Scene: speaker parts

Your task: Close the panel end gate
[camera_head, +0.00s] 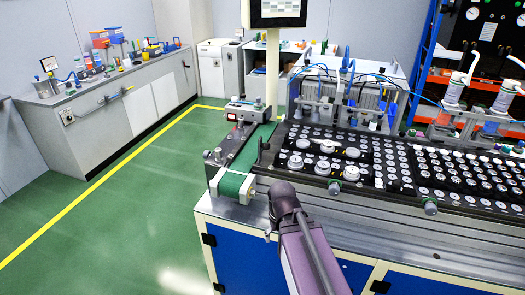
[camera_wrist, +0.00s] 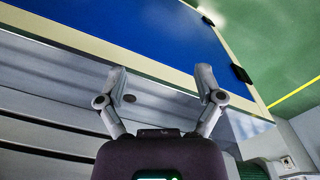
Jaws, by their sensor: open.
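I cannot clearly pick out the panel end gate in either view. A small dark upright piece (camera_head: 263,151) stands at the left end of the black panel (camera_head: 283,163), beside the green belt; I cannot tell whether it is the gate. My gripper (camera_wrist: 162,80) is open and empty in the wrist view, its two fingers spread apart. Behind them lie the bench's pale metal edge and the blue cabinet front (camera_wrist: 130,30). In the head view my arm reaches up from the bottom to the bench's front left, and the gripper's fingers do not show.
Several round speaker parts (camera_head: 351,173) sit on the black panel. A green conveyor belt (camera_head: 233,184) runs along the bench's left end. Machines with blue hoses (camera_head: 346,92) stand at the back. Open green floor (camera_head: 110,220) lies to the left, with a yellow line.

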